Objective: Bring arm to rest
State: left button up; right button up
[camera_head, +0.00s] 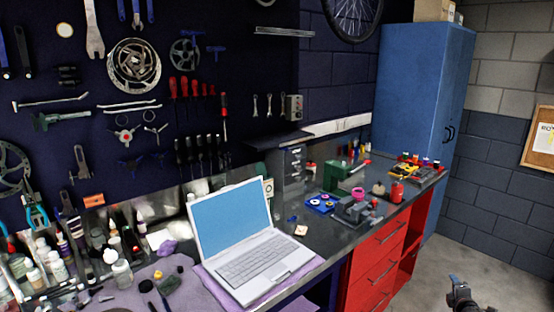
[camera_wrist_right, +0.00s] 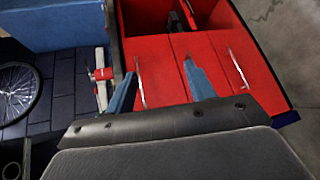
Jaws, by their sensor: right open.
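My right gripper (camera_head: 461,288) shows at the lower right of the head view, over the bare floor to the right of the red drawer cabinet (camera_head: 378,262). In the right wrist view its two blue fingers stand apart (camera_wrist_right: 160,88), with nothing between them. The red drawer fronts show beyond the fingers in that view. The gripper looks clear of the cabinet. Most of the right arm is out of the head view. My left gripper is in neither view.
The bench carries an open laptop (camera_head: 242,246), a blue tray (camera_head: 321,204), a vise-like grey tool (camera_head: 357,211) and several bottles. A tall blue cabinet (camera_head: 418,95) stands at the back right. The floor (camera_head: 500,268) at the right is free.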

jog(key=s+a+f+m+g+h, duration=0.1)
jog(key=s+f+m+g, duration=0.25)
jog(key=s+f, duration=0.65)
jog(key=s+f+m+g, duration=0.2)
jog(key=s+f+g, duration=0.25)
jog(key=s, duration=1.15)
jog(key=s+a+f+m+g+h, duration=0.1)
jog(key=s+f+m+g, duration=0.2)
jog(key=s+f, duration=0.8)
jog(key=s+a+f+m+g+y, duration=0.15)
jog(key=s+a+f, duration=0.3)
jog(key=a, duration=0.75)
jog(key=s+a+f+m+y, duration=0.25)
jog(key=s+a+f, duration=0.2)
jog(key=a, duration=0.75)
jog(key=s+a+f+m+y, duration=0.1)
jog(key=a+y, duration=0.3)
jog(key=a, duration=2.2)
jog(key=shift+s+f+m, duration=0.2)
jog(key=shift+f+m, duration=0.15)
jog(key=shift+f, duration=0.1)
jog(key=shift+a, duration=0.1)
